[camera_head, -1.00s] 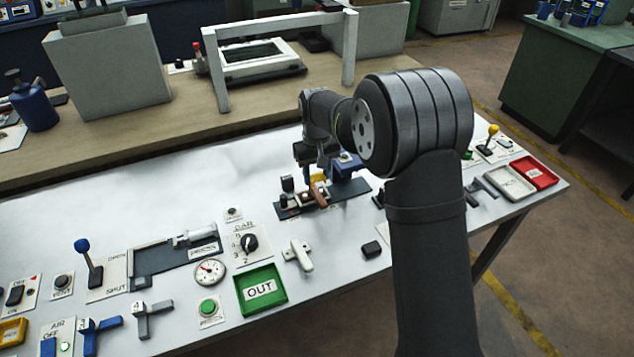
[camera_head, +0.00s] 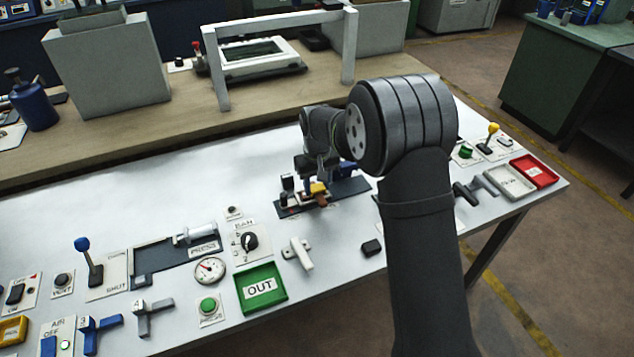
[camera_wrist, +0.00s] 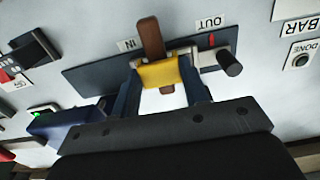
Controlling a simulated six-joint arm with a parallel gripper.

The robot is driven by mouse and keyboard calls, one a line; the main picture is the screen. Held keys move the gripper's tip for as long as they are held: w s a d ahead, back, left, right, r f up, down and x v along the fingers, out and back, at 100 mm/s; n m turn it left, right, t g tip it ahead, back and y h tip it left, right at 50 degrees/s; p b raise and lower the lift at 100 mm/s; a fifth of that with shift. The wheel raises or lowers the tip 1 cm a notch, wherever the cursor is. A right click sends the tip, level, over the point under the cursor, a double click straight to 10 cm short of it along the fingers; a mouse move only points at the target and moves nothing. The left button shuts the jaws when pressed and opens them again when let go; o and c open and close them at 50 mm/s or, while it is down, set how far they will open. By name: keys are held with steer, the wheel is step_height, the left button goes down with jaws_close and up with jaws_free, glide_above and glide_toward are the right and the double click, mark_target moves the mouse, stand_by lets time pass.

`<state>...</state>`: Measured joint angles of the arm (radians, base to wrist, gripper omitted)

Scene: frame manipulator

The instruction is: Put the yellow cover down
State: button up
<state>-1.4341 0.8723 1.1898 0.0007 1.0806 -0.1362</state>
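The yellow cover (camera_wrist: 162,75) is between the two blue fingers of my gripper (camera_wrist: 163,88) in the wrist view, with a finger against each side. It sits over the dark base plate (camera_wrist: 85,77) and partly hides a brown lever (camera_wrist: 150,38) that sticks out above and below it. In the head view the yellow cover (camera_head: 318,187) shows small above the base plate (camera_head: 287,211), beneath my gripper (camera_head: 318,180). Whether the cover touches the parts beneath it cannot be told.
A white block with a dark knob (camera_wrist: 229,64) stands right beside the cover, near the OUT label (camera_wrist: 210,23). A blue block (camera_wrist: 65,124) lies to the left.

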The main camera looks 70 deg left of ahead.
mark_target(317, 187)
steer(key=o, duration=0.4)
steer(key=shift+o, duration=0.2)
steer(key=shift+r, duration=0.1)
step_height(317, 187, up, 13)
stand_by(0.4)
step_height(317, 187, down, 13)
steer(key=shift+f, duration=0.1)
steer(key=shift+r, duration=0.5)
